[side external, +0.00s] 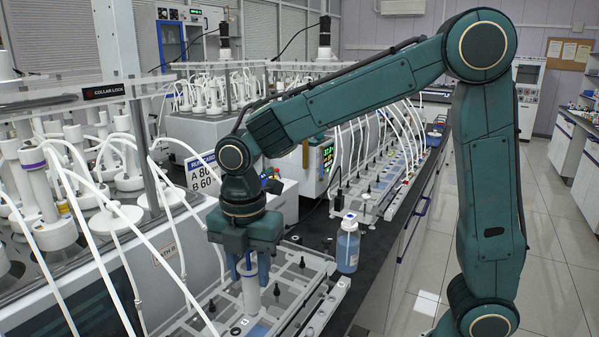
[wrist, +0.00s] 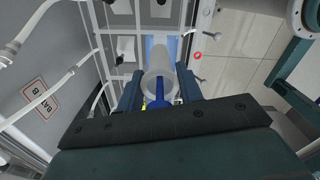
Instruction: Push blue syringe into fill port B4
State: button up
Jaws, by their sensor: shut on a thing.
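My gripper (side external: 248,272) points down over the clear rack at the front of the bench. It is shut on the syringe, which has a pale, upright barrel (side external: 250,294) in the side view. In the wrist view the syringe shows as a whitish cylinder (wrist: 158,82) with a blue part between the two fingers. The rack (side external: 305,316) has a grid of openings, and several black-tipped pieces stand in it. The syringe's lower end is over or in the rack; I cannot tell whether it sits in a port. I cannot read which port is B4.
A bottle of pale blue liquid (side external: 347,250) stands on the dark bench right of the rack. White hoses (side external: 95,235) and reactor vessels crowd the left. A sign reading A 80, B 60 (side external: 203,172) stands behind my gripper. The floor at right is clear.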

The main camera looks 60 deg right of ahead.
jog(key=o, duration=1)
jog(key=shift+r, duration=0.15)
notch_tip(320, 180, up, 14)
jog(key=shift+f, duration=0.2)
dwell(0.5)
jog(key=shift+s+d+m, duration=0.3)
jog(key=shift+d+m, duration=0.05)
jog(key=shift+m, duration=0.05)
jog(key=s+d+f+m+t, duration=0.2)
jog(key=s+d+m, duration=0.3)
jog(key=s+m, duration=0.3)
jog(key=s+d+f+m+t, duration=0.3)
jog(key=s+d+f+m, duration=0.2)
jog(key=s+m, duration=0.3)
jog(key=m, duration=0.4)
jog(key=shift+d+t, duration=0.3)
jog(key=shift+d, duration=0.05)
